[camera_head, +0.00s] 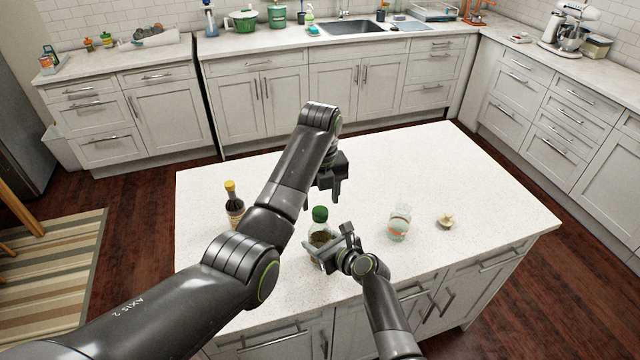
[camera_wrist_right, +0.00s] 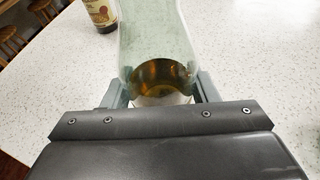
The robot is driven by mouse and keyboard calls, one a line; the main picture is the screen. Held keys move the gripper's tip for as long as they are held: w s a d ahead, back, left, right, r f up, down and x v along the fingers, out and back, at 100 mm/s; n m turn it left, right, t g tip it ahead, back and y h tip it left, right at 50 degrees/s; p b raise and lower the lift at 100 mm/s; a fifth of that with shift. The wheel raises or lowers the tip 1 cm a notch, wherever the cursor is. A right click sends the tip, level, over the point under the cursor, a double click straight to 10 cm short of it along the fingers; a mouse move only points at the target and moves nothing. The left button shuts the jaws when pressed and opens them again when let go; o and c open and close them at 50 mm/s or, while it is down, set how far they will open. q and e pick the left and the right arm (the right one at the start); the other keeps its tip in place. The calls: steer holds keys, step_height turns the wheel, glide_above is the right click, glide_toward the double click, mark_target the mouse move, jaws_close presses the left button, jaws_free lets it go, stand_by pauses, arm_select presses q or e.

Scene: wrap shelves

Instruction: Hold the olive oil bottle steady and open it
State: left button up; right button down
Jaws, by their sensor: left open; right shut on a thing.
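The olive oil bottle (camera_head: 320,240) stands upright on the island counter, with a green cap (camera_head: 320,214) on top and amber liquid inside. My right gripper (camera_head: 328,252) is shut around the bottle's body. In the right wrist view the glass bottle (camera_wrist_right: 155,45) sits between the two fingers (camera_wrist_right: 164,88), with the liquid low in it; its cap is out of that view. My left gripper (camera_head: 330,190) is open and empty, pointing down above the counter, higher than the green cap and behind it. My left forearm passes close to the bottle's left side in the head view.
A dark bottle with a yellow cap (camera_head: 234,208) stands left of the olive oil; it also shows in the wrist view (camera_wrist_right: 100,12). A glass jar (camera_head: 399,223) and a garlic-like bulb (camera_head: 446,221) are to the right. The island counter (camera_head: 450,165) is clear at the back right.

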mark_target(320, 211)
arm_select(q)
steer(key=shift+f, duration=1.75)
